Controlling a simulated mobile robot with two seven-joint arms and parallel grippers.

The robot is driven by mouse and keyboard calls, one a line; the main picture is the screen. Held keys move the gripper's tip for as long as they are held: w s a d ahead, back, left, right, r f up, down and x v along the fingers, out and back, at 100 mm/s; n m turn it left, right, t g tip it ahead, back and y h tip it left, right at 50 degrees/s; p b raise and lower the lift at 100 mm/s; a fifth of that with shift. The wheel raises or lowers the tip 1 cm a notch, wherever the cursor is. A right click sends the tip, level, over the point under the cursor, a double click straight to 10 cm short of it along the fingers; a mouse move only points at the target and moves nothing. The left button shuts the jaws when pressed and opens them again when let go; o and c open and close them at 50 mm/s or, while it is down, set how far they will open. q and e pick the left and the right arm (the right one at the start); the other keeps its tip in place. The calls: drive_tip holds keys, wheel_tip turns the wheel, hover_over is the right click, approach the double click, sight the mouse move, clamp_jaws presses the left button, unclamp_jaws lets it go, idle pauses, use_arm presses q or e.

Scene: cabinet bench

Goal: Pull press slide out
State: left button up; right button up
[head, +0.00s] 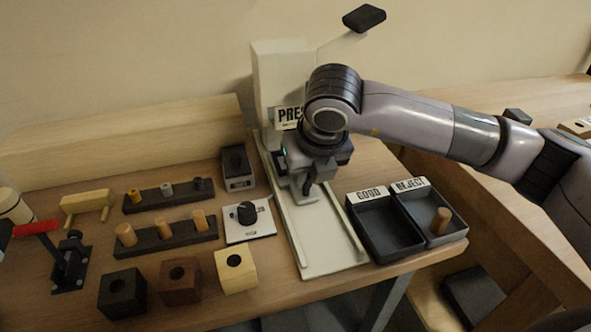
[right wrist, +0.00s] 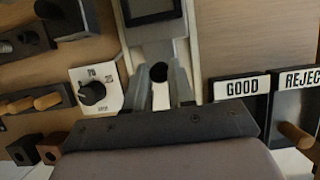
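The white press (head: 280,75) stands at the back of the bench, its label partly covered by my right arm. Its pale slide bed (head: 325,240) with raised side rails runs forward to the bench's front edge. My right gripper (head: 308,193) points down over the bed, just in front of the press. In the right wrist view a round black knob (right wrist: 159,72) shows between the fingertips of my right gripper (right wrist: 160,82). The fingers stand apart, one on each side of the knob; I see no clear contact. The slide under the press is mostly hidden by my arm.
GOOD (head: 385,232) and REJECT (head: 430,215) trays stand close right of the bed; REJECT holds a wooden peg (head: 441,220). A dial plate (head: 248,220), peg racks, several blocks and a red-handled clamp (head: 65,262) lie left. The bed's front part is clear.

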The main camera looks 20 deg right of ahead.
drive_tip(key=shift+s+g+p, duration=0.8)
drive_tip(key=shift+s+p, duration=0.15)
drive_tip(key=shift+s, duration=0.55)
drive_tip(key=shift+s+d+f, duration=0.1)
drive_tip(key=shift+s, duration=0.25)
drive_tip(key=shift+g, duration=0.3)
drive_tip(key=shift+s+g+p, duration=0.4)
drive_tip(key=shift+s+p, duration=0.25)
drive_tip(key=shift+p, duration=0.05)
drive_tip(key=shift+s+g+p, duration=0.7)
drive_tip(key=shift+s+p, duration=0.05)
drive_tip(key=shift+s, duration=0.45)
